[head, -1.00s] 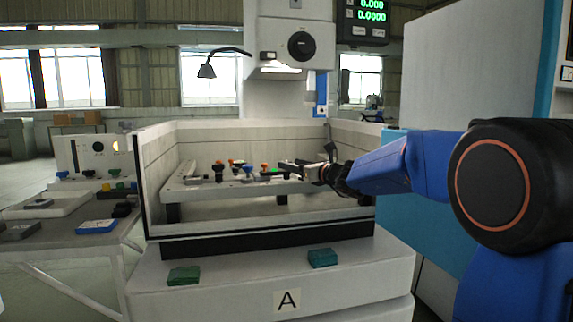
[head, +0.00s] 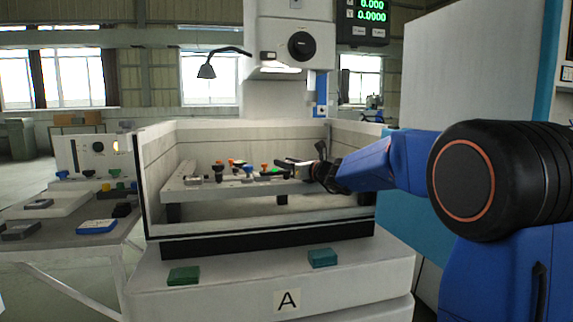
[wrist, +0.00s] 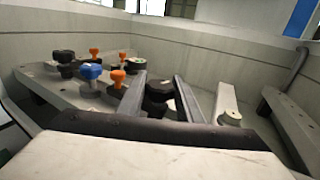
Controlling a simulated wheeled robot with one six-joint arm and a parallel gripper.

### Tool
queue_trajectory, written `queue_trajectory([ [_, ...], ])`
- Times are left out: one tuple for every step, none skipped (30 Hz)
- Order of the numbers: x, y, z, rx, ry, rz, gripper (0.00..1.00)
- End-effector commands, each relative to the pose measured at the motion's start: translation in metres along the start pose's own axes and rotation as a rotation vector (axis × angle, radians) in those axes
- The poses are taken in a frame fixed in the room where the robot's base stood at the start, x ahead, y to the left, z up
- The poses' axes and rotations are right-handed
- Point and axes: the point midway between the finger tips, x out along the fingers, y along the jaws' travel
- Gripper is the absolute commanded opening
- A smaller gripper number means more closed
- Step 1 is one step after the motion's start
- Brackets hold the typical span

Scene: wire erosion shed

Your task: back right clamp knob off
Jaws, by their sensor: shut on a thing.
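In the wrist view a black knob (wrist: 158,92) sits between the two fingers of my gripper (wrist: 159,80), which is shut on it. I cannot tell whether the knob is still on its stud or raised. In the head view my gripper (head: 284,164) reaches in from the right over the back right part of the white work frame (head: 235,192); the fingers and arm hide the held knob there. A blue knob (wrist: 91,72) and an orange knob (wrist: 118,76) stand to the left of the fingers.
Several other knobs stand on the frame to the left, including a black one (wrist: 64,57). A pale round piece (wrist: 231,118) lies right of the fingers. The tank walls (head: 245,138) surround the frame. A side table (head: 60,240) with loose parts stands left.

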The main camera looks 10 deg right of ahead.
Motion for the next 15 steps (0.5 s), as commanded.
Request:
queue_trajectory([
  [-0.0001,-0.0002,-0.0002,-0.001,0.0,0.003,0.1],
  [-0.0001,-0.0003,-0.0002,-0.001,0.0,0.006,0.1],
  [-0.0001,-0.0007,-0.0004,-0.001,0.001,0.011,0.1],
  [-0.0002,-0.001,-0.0005,-0.001,0.001,0.016,0.1],
  [-0.0002,-0.0014,-0.0004,0.0,0.001,0.023,0.1],
  [-0.0002,-0.0015,-0.0005,-0.002,0.001,0.035,0.1],
  [0.0,-0.0019,-0.0005,-0.001,0.001,0.045,0.1],
  [0.0001,-0.0019,-0.0006,-0.001,0.001,0.058,0.1],
  [0.0002,-0.0021,-0.0009,-0.001,0.001,0.077,0.1],
  [0.0001,-0.0021,-0.001,-0.001,0.001,0.094,0.1],
  [-0.0001,-0.0027,-0.001,-0.001,0.001,0.111,0.1],
  [-0.0002,-0.003,-0.0008,0.0,0.001,0.138,0.1],
  [0.0001,-0.0029,-0.001,-0.002,0.002,0.16,0.1],
  [0.0003,-0.003,-0.0014,0.0,0.002,0.184,0.1],
  [0.0002,-0.0036,-0.0015,0.0,0.002,0.217,0.1],
])
